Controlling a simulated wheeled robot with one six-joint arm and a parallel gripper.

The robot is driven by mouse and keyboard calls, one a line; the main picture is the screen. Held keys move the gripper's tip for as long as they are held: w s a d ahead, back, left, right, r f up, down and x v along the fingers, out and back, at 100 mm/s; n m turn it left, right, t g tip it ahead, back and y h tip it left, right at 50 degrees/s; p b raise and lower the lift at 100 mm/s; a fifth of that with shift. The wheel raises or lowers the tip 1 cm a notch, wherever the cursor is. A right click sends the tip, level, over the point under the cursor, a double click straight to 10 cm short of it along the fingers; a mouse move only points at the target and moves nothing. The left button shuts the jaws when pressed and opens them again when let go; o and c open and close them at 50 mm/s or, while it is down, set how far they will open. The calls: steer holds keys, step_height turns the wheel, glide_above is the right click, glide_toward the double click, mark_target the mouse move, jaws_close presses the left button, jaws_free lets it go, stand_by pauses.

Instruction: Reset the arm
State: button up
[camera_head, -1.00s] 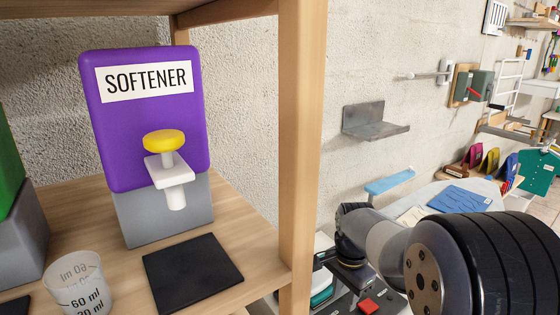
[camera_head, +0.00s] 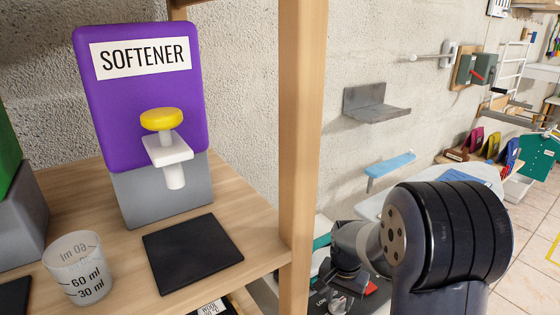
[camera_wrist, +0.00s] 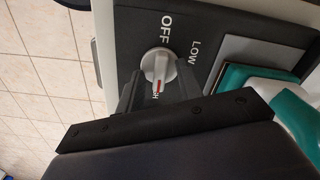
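In the wrist view, my gripper (camera_wrist: 157,100) has two dark fingers set apart, with nothing held between them. Beyond the gap is a light grey knob (camera_wrist: 158,66) with a red mark on a dark panel (camera_wrist: 140,25). The knob looks clear of the fingers, but the distance is hard to judge. In the head view, my arm reaches down at the right, behind the shelf post, and largely hides the gripper.
A wooden shelf (camera_head: 240,203) holds a purple softener dispenser (camera_head: 150,120), a black mat (camera_head: 192,252) and a clear measuring cup (camera_head: 77,267). The shelf's post (camera_head: 302,150) stands close to my arm. A grey wall bracket (camera_head: 375,105) is beyond. Tiled floor (camera_head: 540,225) is open at right.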

steer(key=n, duration=0.4)
steer(key=shift+n, duration=0.4)
